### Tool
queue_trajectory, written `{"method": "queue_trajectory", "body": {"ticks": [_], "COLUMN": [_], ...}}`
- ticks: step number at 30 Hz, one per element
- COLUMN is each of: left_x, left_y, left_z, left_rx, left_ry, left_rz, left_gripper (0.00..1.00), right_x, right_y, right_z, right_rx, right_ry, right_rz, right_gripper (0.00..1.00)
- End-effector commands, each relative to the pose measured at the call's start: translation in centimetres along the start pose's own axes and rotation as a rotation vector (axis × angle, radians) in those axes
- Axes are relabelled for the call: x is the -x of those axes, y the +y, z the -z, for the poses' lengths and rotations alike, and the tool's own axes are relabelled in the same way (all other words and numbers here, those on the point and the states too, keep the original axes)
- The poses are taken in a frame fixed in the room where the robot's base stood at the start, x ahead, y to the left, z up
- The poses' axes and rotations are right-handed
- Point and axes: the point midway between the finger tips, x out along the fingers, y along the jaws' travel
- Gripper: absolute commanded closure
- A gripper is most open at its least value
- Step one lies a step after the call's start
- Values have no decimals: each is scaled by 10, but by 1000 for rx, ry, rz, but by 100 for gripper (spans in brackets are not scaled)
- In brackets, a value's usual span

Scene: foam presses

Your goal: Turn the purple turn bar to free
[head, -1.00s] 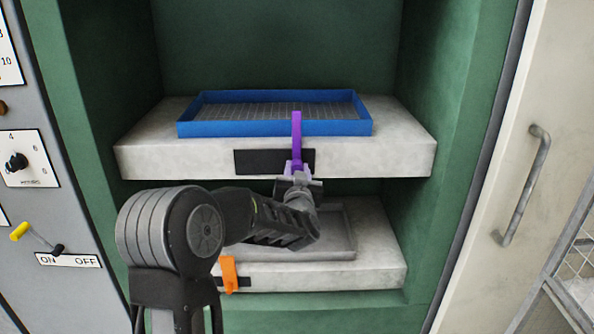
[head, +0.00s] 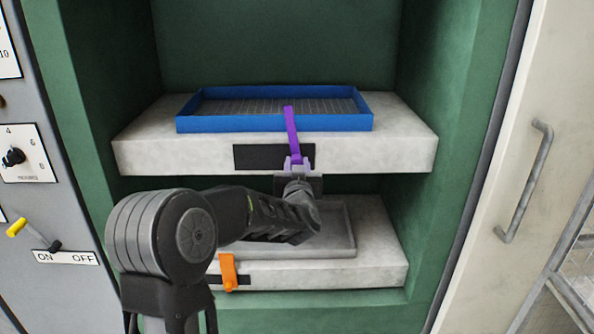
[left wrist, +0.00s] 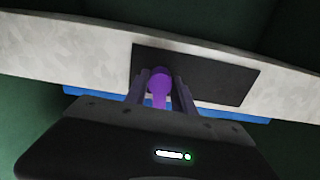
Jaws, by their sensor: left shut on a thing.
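The purple turn bar (head: 291,130) sits at the front edge of the upper shelf. In the head view it stands nearly upright, its top tilted a little to the left, in front of the blue tray. My left gripper (head: 295,167) is shut on its lower end, coming from below. In the left wrist view the purple bar (left wrist: 159,86) shows between the two fingers, in front of a black plate (left wrist: 205,78). The fingers hide part of the bar. My right gripper is not in view.
A blue tray (head: 225,124) rests on the upper pale shelf (head: 400,150). The lower shelf (head: 380,265) carries a grey tray (head: 349,230) and an orange bar (head: 228,271) at its front. Green walls close both sides. A yellow-handled lever (head: 17,227) is at the left.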

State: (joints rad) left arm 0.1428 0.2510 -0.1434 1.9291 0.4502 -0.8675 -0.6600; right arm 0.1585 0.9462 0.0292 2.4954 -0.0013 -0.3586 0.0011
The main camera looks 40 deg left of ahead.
Motion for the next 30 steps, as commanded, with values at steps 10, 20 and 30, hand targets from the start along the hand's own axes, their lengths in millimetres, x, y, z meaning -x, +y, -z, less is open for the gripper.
{"method": "queue_trajectory", "body": {"ticks": [10,20,30], "left_x": [0,0,0], "left_y": [0,-1,-1], "left_z": [-5,-5,-4], "left_rx": [294,608,931], "left_ry": [3,2,2], "left_rz": [-1,-1,-2], "left_gripper": [100,100,100], "right_x": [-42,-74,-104], "right_y": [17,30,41], "right_z": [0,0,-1], "right_rx": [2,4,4], "right_ry": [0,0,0], "right_rz": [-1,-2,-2], "right_gripper": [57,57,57]}}
